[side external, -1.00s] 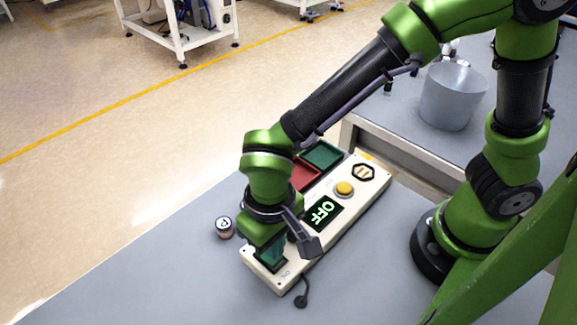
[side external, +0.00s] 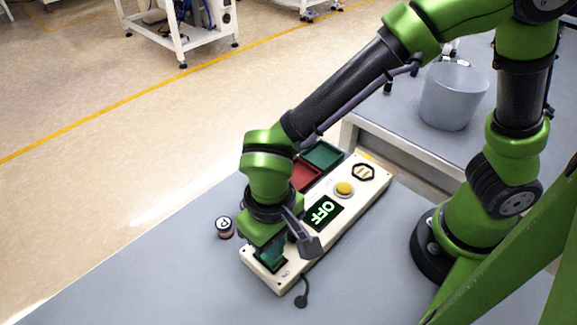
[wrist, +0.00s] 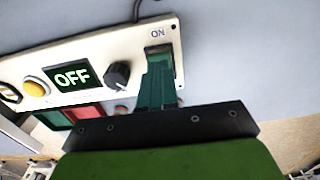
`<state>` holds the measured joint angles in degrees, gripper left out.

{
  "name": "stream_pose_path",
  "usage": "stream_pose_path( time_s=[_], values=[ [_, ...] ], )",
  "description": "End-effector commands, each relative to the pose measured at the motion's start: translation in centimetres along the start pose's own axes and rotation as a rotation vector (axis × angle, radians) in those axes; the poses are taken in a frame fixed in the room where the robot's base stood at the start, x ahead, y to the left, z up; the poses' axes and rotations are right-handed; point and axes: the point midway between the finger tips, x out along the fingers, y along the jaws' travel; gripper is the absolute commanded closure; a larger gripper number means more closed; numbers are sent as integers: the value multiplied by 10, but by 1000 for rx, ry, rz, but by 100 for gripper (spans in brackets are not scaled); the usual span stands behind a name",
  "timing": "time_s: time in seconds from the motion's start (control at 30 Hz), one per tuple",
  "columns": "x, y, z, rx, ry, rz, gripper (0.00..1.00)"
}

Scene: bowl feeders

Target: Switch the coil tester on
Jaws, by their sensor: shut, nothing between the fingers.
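The coil tester (side external: 318,238) is a long cream box on the grey table, with a display (side external: 323,212) reading OFF. In the wrist view the display (wrist: 72,77) also reads OFF. A switch recess (wrist: 158,52) marked ON is at one end of the tester. My gripper (wrist: 160,62) is shut and empty, its green fingers pointing down at this recess and covering most of it. Whether the fingertips touch the switch I cannot tell. In the side view my gripper (side external: 270,254) is over the tester's near end.
The tester also carries a yellow button (side external: 344,188), a black knob (wrist: 120,75) and a hexagonal socket (side external: 363,172). Red (side external: 305,174) and green (side external: 322,155) trays lie behind it. A small coil (side external: 224,227) stands to the left. A grey bowl (side external: 453,95) is at back right.

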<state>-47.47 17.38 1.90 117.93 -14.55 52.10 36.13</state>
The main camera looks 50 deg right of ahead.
Motion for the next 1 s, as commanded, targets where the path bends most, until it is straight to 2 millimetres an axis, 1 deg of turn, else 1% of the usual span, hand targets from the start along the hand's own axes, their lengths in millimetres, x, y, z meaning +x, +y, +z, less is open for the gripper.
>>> stream_pose_path(
  time_s=[0.53,1.0],
  values=[
    [0,0,0,0,0,0,100],
    [8,0,0,0,-1,1,100]
  ],
)
